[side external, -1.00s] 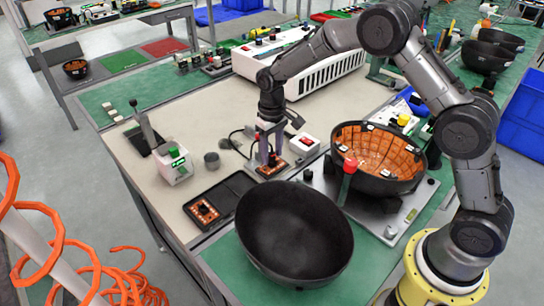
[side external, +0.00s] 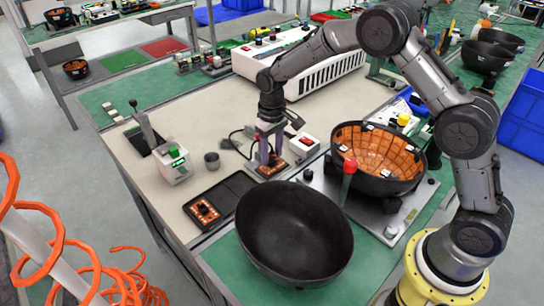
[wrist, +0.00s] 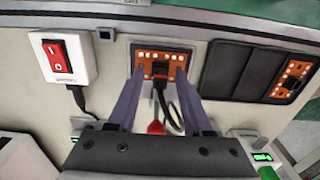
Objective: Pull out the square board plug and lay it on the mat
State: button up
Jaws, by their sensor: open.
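A square orange board (wrist: 150,58) sits at the back of the bench top in the wrist view, with a black plug (wrist: 160,70) at its middle and a dark cable running from it. The board also shows under my gripper in the side view (side external: 266,170). My gripper (wrist: 160,77) is open, with one finger on each side of the plug; I cannot tell whether either touches it. A red piece shows between the fingers, nearer the palm. The black mat (side external: 237,186) lies beside the board. A second orange board (side external: 203,210) lies at the mat's near left end.
A white box with a red switch (side external: 304,145) stands close to the board. A large black bowl (side external: 295,235) and an orange-lined bowl (side external: 378,158) on a fixture stand nearby.

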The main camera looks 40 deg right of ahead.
grip_shut()
dwell(1.5)
jog(key=shift+r, duration=3)
